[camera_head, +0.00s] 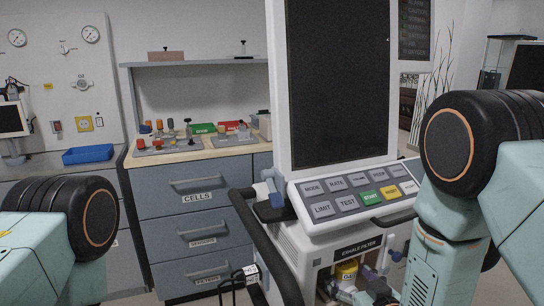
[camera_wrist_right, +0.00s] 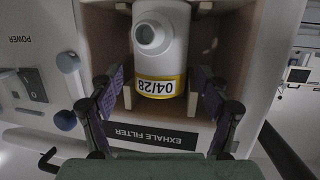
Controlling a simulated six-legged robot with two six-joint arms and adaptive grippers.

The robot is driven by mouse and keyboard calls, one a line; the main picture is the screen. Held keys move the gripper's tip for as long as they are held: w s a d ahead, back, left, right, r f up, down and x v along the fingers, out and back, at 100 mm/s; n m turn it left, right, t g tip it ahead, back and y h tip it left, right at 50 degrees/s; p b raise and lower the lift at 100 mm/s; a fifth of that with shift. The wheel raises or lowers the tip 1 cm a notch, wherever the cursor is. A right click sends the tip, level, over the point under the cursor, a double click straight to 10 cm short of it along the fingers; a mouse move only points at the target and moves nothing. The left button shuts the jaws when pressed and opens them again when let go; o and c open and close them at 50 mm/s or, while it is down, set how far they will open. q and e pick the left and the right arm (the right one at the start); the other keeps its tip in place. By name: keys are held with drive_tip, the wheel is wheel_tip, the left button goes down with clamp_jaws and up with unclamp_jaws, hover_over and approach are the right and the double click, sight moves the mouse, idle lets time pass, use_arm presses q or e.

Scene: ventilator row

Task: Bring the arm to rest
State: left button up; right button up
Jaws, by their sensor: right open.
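My right gripper (camera_head: 356,285) is low in front of the ventilator (camera_head: 300,236), at its exhale filter opening. In the right wrist view the two fingers of the right gripper (camera_wrist_right: 161,92) are spread apart, with nothing between them at the tips but the view of the filter. The white filter (camera_wrist_right: 160,40) has a yellow band marked 04/28 and sits in the open compartment (camera_wrist_right: 100,20), between wooden-looking guides. It also shows in the head view (camera_head: 346,272), partly hidden by the gripper. Whether a finger touches it I cannot tell. My left gripper is out of view.
The ventilator has a tall dark screen (camera_head: 337,80) and a button panel (camera_head: 360,193). Its black handle rail (camera_head: 262,240) runs down its left side. A grey drawer cabinet (camera_head: 197,190) with small items on top stands behind left. A blue tray (camera_head: 88,154) is farther left.

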drive_tip(key=shift+w+a+f, duration=0.15)
drive_tip(key=shift+w+f, duration=0.05)
drive_tip(key=shift+w, duration=0.5)
drive_tip(key=shift+w+r, duration=0.15)
drive_tip(key=shift+r, duration=0.05)
drive_tip(key=s+d+r+g+h+p, duration=0.1)
drive_tip(key=s+g+p, duration=0.2)
drive_tip(key=s+p, duration=0.4)
drive_tip(key=s+d+r+m+g+h+p, duration=0.1)
drive_tip(key=s+d+r+g+p, duration=0.1)
drive_tip(key=s+p, duration=0.6)
drive_tip(key=s+d+r+g+p, duration=0.1)
drive_tip(key=s+g+p, duration=0.4)
drive_tip(key=s, duration=1)
drive_tip(key=shift+d+r+h+p, duration=0.4)
drive_tip(key=shift+r+p, duration=0.1)
drive_tip(key=shift+p, duration=0.85)
